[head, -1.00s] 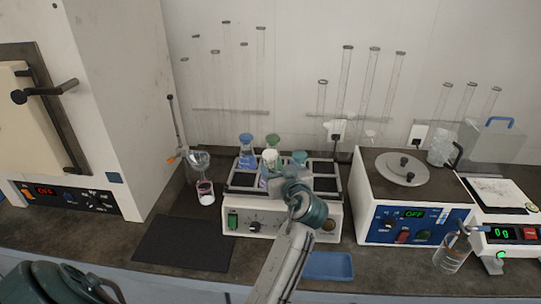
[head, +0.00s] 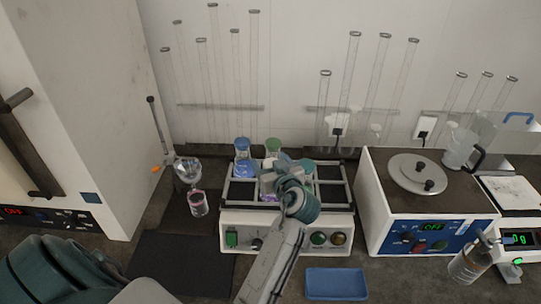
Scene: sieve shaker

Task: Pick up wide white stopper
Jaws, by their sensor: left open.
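The white stopper (head: 269,163) shows as a small pale top among the flasks in the shaker rack (head: 229,190). It is partly hidden by my left gripper. My left gripper (head: 281,175) is open over the middle of the rack, just right of the stopper. Its wrist hides much of the view, and I cannot tell whether the fingers touch anything. A flask with a blue stopper (head: 242,145) and one with a green stopper (head: 273,146) stand at the back of the rack. My right gripper is not in view.
A dark mat (head: 175,263) and a blue tray (head: 336,284) lie in front. A white device with a round lid (head: 418,173) stands right. A bottle (head: 467,266) is near the balance.

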